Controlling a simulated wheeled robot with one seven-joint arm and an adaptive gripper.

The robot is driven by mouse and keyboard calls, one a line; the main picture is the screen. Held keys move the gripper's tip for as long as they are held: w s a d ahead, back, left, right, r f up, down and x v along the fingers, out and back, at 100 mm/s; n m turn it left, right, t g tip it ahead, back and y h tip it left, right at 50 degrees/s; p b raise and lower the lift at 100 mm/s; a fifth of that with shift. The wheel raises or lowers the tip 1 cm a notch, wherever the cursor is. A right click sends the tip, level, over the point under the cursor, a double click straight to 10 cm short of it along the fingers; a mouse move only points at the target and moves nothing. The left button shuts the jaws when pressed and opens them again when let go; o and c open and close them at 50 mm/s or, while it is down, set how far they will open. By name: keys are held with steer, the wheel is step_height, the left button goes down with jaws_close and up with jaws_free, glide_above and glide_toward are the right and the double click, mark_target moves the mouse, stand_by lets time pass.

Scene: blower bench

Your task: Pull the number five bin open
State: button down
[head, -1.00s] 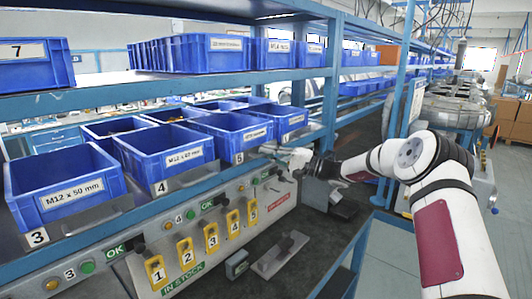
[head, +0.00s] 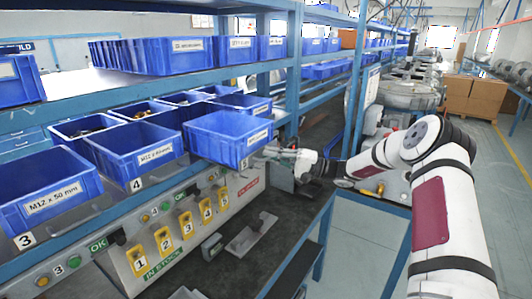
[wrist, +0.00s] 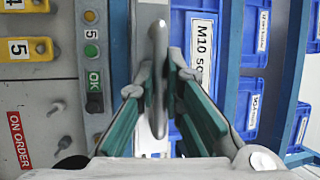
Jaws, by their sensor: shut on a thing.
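The number five bin (head: 215,135) is a blue open-topped tray with a white label, in the head view. It sticks out farther from the shelf than the number four bin (head: 133,150) beside it. A small 5 plate (head: 244,163) shows below its front. My gripper (head: 275,153) is at the bin's lower front. In the wrist view, the teal fingers of my gripper (wrist: 158,110) are closed around a grey upright handle-like piece (wrist: 158,75) by the bin's blue front (wrist: 192,25). Its label there reads M10. The exact joint between handle and bin is hidden.
The number three bin (head: 48,190) stands at the left. A grey control panel with yellow numbered tags (head: 185,223) runs below the bins. A blue shelf post (head: 292,75) stands just behind my gripper. More blue bins (head: 180,54) fill the shelf above. Open floor (head: 370,265) lies at the right.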

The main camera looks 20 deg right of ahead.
steer(key=shift+d, duration=0.1)
steer(key=c, duration=1.7)
jaws_free()
steer(key=v, duration=1.2)
